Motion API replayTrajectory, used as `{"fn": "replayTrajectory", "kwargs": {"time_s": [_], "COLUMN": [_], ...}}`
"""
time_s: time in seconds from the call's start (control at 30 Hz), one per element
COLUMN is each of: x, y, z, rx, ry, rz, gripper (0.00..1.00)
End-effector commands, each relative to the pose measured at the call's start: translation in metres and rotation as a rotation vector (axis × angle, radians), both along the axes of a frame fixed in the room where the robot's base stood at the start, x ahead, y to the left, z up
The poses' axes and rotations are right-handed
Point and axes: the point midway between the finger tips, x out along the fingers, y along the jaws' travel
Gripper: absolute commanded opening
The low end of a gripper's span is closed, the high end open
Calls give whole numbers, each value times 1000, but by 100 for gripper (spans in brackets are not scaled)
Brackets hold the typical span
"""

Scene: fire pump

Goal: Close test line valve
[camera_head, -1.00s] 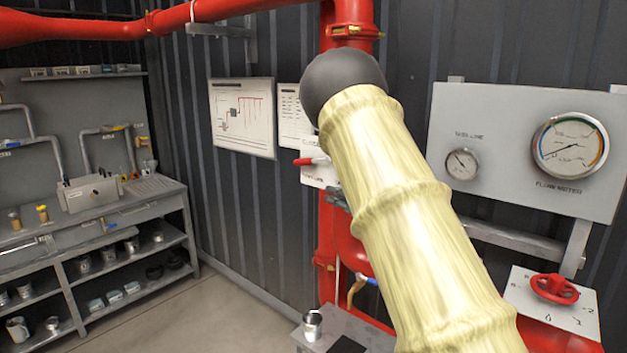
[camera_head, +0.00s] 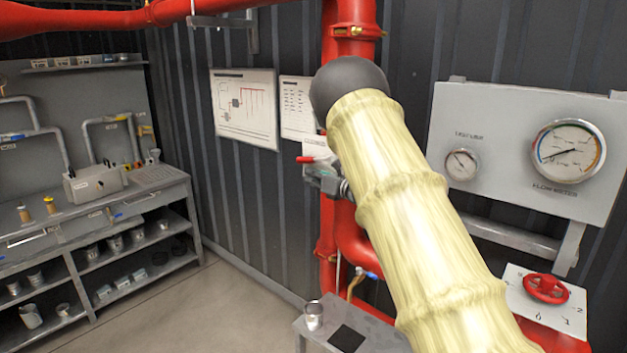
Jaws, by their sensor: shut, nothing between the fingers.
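A red lever handle (camera_head: 312,158) sticks out to the left in front of a white sign on the red vertical pipe. A red handwheel (camera_head: 547,289) sits on a white plate with numbers at the lower right. I cannot read which of these is labelled as the test line valve. My gripper (camera_head: 314,172) is the small grey shape just below the red lever, partly hidden behind my pale arm. It is shut and empty. I cannot tell whether it touches the lever.
A grey panel (camera_head: 520,150) carries a small test line gauge (camera_head: 462,163) and a larger flowmeter (camera_head: 567,149). A small table (camera_head: 375,325) with a metal cup (camera_head: 314,315) stands below. A workbench (camera_head: 150,197) with shelves is at the left. Open floor lies between.

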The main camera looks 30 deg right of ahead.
Motion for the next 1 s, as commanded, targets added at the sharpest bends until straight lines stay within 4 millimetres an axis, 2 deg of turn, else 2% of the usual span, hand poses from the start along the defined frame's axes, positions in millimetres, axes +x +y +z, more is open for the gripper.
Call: {"fn": "replayTrajectory", "kwargs": {"time_s": [0.17,1.0], "x": [2,7], "y": [0,2], "z": [7,7], "rx": [0,26], "ry": [0,-69], "rz": [1,1], "gripper": [0,0]}}
